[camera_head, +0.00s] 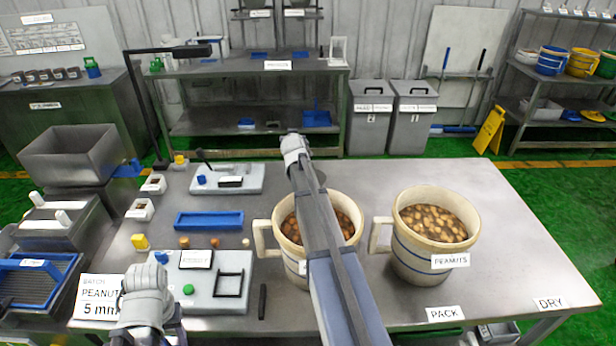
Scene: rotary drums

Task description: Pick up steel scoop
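I cannot clearly make out the steel scoop. A dark grey rounded piece (319,177) shows beside my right arm, above the left crock, and may be part of it. The left crock (262,240) is cream with a handle, holds brown nuts and is partly hidden by my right arm. The right crock (420,262), labelled PEANUTS, is full of nuts. My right gripper (292,143) is at the far end of the arm, beyond the left crock; its fingers are not clear. My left gripper (147,278) is at the table's front left, by the white board; its fingers are unclear too.
A white board (205,300) holds small items and a black frame (229,284). A blue tray (209,220) lies behind it, and another white board (250,180) farther back. A black lamp post (145,110) stands at left. The table's right side (510,240) is clear.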

